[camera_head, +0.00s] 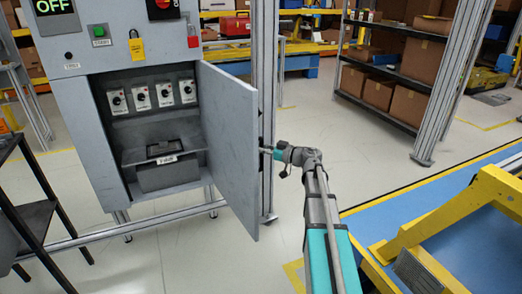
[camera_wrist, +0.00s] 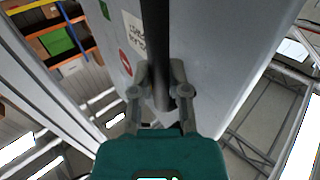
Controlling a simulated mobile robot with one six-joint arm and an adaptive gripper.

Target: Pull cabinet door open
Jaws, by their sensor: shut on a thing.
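The grey cabinet door (camera_head: 230,140) stands swung open on the right side of the cabinet (camera_head: 95,80), hinged at the right edge of the opening. In the wrist view, the door's outer face (camera_wrist: 205,60) carries labels and a dark bar handle (camera_wrist: 156,45). My gripper (camera_wrist: 161,85) is shut on the handle, one finger on each side of it. In the head view, my gripper (camera_head: 268,151) is at the door's outer face, partly hidden behind the door's edge.
Inside the cabinet are several white rotary switches (camera_head: 140,97) and a grey labelled box (camera_head: 168,172). A grey post (camera_head: 268,60) stands behind the door. A black rack (camera_head: 35,215) is at the left, a yellow frame (camera_head: 430,225) at the right. Floor before the cabinet is clear.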

